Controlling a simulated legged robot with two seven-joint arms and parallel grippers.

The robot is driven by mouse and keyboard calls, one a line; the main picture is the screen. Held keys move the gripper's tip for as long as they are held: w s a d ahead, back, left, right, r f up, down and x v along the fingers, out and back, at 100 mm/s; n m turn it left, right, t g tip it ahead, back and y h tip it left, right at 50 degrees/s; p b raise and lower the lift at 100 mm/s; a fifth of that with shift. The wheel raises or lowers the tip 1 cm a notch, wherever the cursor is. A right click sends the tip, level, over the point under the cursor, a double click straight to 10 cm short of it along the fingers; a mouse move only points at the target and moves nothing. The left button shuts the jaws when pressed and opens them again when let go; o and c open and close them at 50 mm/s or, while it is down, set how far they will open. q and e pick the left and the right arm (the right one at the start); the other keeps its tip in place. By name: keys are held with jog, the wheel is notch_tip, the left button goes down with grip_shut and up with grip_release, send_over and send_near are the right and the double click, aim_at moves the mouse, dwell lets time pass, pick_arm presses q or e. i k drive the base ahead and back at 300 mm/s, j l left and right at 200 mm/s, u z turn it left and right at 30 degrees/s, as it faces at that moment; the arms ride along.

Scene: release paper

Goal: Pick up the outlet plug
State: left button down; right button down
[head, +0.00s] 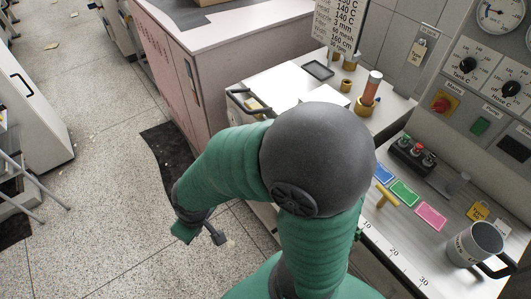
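I cannot make out an outlet plug in the head view; my arm hides part of the bench and floor. One green and grey arm of mine, which I take to be the right, rises from the bottom and bends left at its large grey joint. Its dark gripper (217,237) hangs low over the speckled floor, left of the bench. It is small and partly hidden by the wrist, so I cannot tell whether it is open or shut. My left gripper is not in view.
The bench (385,236) carries blue, green and pink cards, a yellow T-shaped piece (385,196), a button box (411,156) and a metal mug (475,244). A control panel (480,85) stands behind. A pink cabinet (180,75) stands at the back. Open floor (90,200) lies left.

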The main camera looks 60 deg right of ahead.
aim_at(387, 196)
jog(key=z, duration=3.2)
